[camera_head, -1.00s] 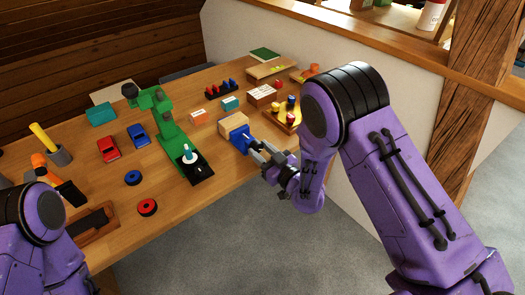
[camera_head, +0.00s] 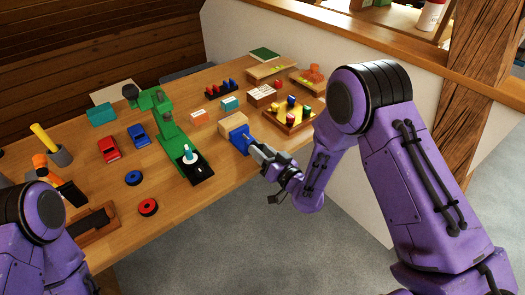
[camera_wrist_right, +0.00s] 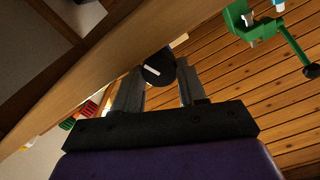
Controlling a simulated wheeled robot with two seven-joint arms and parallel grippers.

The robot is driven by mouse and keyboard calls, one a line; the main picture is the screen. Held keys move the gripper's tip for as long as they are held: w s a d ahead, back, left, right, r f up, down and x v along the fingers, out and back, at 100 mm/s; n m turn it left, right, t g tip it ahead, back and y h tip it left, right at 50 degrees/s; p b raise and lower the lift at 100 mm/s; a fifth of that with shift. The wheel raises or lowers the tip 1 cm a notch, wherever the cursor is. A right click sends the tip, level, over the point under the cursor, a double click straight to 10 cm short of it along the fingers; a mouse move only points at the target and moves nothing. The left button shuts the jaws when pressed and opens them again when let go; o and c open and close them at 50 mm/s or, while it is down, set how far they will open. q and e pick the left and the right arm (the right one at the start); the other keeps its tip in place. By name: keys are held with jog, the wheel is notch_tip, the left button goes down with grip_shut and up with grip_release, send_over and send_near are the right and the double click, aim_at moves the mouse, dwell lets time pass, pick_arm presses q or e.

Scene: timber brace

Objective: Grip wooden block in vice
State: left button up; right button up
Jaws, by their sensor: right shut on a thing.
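The blue vice (camera_head: 240,139) stands at the front edge of the wooden bench. The light wooden block (camera_head: 231,124) sits at its back side, against the blue jaw; whether it is clamped tightly I cannot tell. My right gripper (camera_head: 258,151) reaches in from the right at the vice's front. In the right wrist view, my gripper (camera_wrist_right: 158,85) has its fingers on either side of the vice's dark round end with a pale handle bar (camera_wrist_right: 153,71). It is shut on this handle, whose grip is partly hidden in the head view. My left gripper is out of view.
A green clamp-like stand (camera_head: 168,126) is left of the vice. A peg board (camera_head: 291,115) is right of the vice. Open floor lies before the bench.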

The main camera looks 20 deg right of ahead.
dwell(0.3)
jog(key=o, duration=1.1)
jog(key=shift+c, duration=0.2)
jog(key=b+v, duration=0.2)
jog(key=v, duration=0.8)
jog(key=shift+s+b, duration=0.25)
jog(key=shift+b, duration=0.1)
jog(key=shift+d, duration=0.1)
